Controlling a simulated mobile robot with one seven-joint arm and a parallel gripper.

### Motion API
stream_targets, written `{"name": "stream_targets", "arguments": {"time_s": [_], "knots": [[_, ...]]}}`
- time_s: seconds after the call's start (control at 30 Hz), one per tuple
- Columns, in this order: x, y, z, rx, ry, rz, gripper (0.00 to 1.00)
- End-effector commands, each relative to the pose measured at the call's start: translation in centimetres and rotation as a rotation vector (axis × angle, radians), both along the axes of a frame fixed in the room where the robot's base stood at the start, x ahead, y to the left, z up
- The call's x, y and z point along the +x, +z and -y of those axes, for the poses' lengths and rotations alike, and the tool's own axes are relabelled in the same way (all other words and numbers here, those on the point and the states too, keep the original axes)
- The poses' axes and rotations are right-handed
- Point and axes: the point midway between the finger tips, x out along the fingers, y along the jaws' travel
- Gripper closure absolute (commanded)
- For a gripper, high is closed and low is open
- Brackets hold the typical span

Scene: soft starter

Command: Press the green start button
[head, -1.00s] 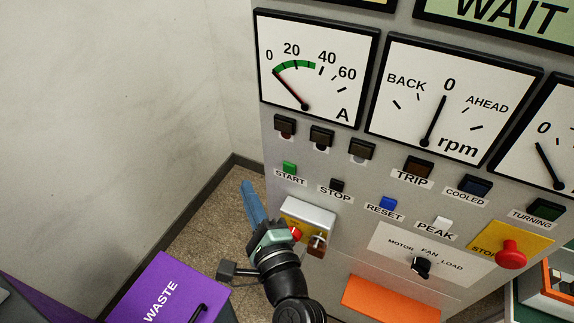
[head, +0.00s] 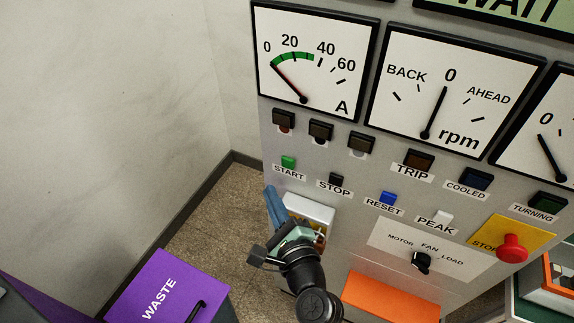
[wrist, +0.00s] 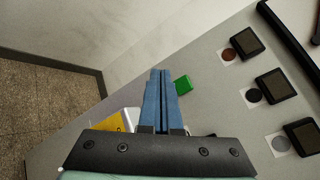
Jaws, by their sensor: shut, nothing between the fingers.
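The green start button (head: 288,162) is a small green block on the grey panel, above the START label, at the panel's left side. In the wrist view the green button (wrist: 184,85) shows just right of the blue fingertips. My gripper (head: 272,192) is shut and empty, its blue fingers pointing up toward the panel, below and left of the button in the head view. In the wrist view the closed fingers (wrist: 160,75) end beside the button; I cannot tell whether they touch it.
The black STOP button (head: 336,180) and blue RESET button (head: 388,198) lie to the right. A white box (head: 310,210) sticks out below START, partly behind my gripper. A red stop button (head: 512,248) is at the far right. A purple WASTE bin (head: 165,285) stands below left.

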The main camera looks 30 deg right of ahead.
Motion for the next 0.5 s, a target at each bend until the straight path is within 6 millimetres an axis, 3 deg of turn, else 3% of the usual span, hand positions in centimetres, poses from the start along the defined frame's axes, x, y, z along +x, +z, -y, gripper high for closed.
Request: {"name": "stream_targets", "arguments": {"time_s": [0.2, 0.5], "knots": [[1.9, -0.1, 2.5, -0.001, -0.003, 0.001, 1.0], [3.0, 0.0, 4.0, -0.001, -0.001, 0.001, 1.0]]}}
